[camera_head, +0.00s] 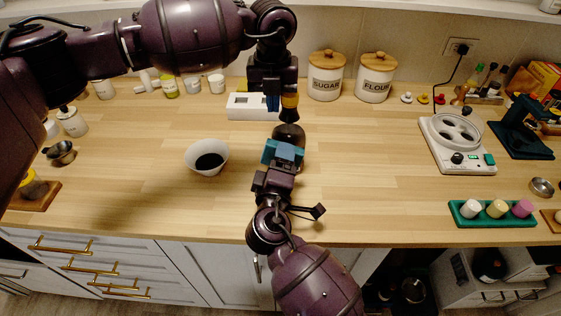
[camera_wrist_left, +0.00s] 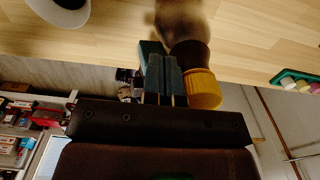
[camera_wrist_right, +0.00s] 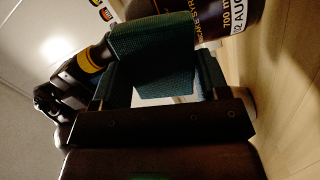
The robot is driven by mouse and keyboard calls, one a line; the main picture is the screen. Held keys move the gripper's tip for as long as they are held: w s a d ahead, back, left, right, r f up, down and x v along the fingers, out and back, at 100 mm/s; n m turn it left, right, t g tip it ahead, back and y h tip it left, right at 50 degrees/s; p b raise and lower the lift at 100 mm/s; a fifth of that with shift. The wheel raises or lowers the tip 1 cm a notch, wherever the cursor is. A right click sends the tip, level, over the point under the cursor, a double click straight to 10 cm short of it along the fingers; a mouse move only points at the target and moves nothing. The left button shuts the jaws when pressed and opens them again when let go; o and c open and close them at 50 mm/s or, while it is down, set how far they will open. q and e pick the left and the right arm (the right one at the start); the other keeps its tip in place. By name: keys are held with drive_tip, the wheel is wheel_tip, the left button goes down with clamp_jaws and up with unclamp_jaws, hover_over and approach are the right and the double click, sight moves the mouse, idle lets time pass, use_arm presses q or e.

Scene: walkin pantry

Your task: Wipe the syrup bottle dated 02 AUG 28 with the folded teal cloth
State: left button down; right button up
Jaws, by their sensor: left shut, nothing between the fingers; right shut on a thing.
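The dark syrup bottle (camera_head: 288,132) with a yellow cap stands near the counter's middle. My right gripper (camera_head: 281,160) is shut on the folded teal cloth (camera_wrist_right: 155,60), in front of the bottle. The cloth lies close against the bottle's side; I cannot tell whether they touch.
A white bowl of dark liquid (camera_head: 194,159) is left of the bottle. A white device (camera_head: 238,107) stands behind it. Sugar (camera_head: 326,84) and flour (camera_head: 373,86) canisters stand at the back. A white multi-well appliance (camera_head: 440,153) and green tray (camera_head: 466,219) are at right. Counter between is clear.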

sight(296, 161)
drive_tip(key=shift+w+d, duration=0.1)
drive_tip(key=shift+w, duration=0.85)
idle(0.3)
drive_tip(key=shift+s+d, duration=0.15)
drive_tip(key=shift+d, duration=1.7)
drive_tip(key=shift+a, duration=0.2)
drive_tip(key=shift+w+a, duration=0.2)
drive_tip(key=shift+a, duration=1.5)
drive_tip(key=s, duration=0.6)
drive_tip(key=shift+a, duration=0.3)
